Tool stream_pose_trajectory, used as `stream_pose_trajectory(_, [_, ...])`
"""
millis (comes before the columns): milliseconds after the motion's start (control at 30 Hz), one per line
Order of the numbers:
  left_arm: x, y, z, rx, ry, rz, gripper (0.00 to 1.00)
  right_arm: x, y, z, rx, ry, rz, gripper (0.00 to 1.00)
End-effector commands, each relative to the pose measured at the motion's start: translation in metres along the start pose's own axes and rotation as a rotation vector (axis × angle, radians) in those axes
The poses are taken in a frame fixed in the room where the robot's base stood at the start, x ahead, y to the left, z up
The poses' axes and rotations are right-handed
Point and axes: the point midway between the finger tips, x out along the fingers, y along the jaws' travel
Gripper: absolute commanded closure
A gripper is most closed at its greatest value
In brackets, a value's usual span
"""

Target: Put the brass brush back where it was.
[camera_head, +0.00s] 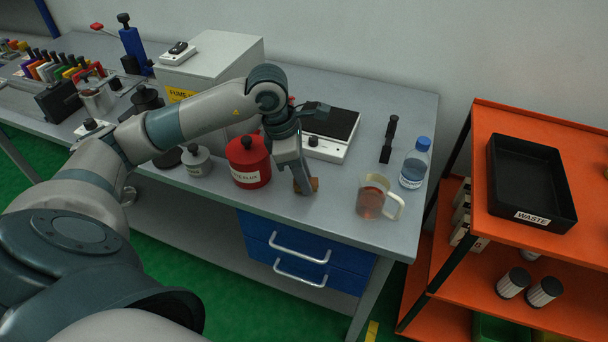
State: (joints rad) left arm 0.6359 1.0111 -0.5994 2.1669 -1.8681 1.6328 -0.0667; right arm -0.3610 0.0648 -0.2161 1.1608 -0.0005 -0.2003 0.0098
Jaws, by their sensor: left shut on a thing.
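My left gripper (302,184) points down at the grey bench, right of the red tin. It is shut on a small orange-brown thing (313,184), which I take to be the brass brush. Only a little of it shows beside the fingertips; the rest is hidden by the gripper. It is low over the bench top, and I cannot tell whether it touches. My right gripper is not in view.
Near my left gripper stand a red tin (248,162), a black-topped hotplate (331,134), a beaker of reddish liquid (371,199) and a blue-capped bottle (414,166). A black tool (388,141) lies behind. An orange cart holds a waste tray (545,218).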

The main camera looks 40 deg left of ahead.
Motion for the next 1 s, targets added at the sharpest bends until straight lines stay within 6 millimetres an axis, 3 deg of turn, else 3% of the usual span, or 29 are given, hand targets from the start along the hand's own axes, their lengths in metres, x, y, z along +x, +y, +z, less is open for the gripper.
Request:
stream_pose_trajectory(500, [0.0052, 0.0001, -0.0014, 0.000, 0.000, 0.001, 1.00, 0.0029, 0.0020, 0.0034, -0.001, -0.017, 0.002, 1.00])
stream_pose_trajectory(533, [0.0045, 0.0001, -0.0012, 0.000, 0.000, 0.001, 0.76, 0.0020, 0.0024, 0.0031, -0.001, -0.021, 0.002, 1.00])
stream_pose_trajectory(600, [0.0041, 0.0001, -0.0011, 0.000, 0.000, 0.001, 0.62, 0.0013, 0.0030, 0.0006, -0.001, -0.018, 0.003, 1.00])
stream_pose_trajectory(1000, [0.0027, 0.0001, -0.0008, 0.000, 0.000, 0.001, 0.62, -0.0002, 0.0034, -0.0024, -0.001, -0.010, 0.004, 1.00])
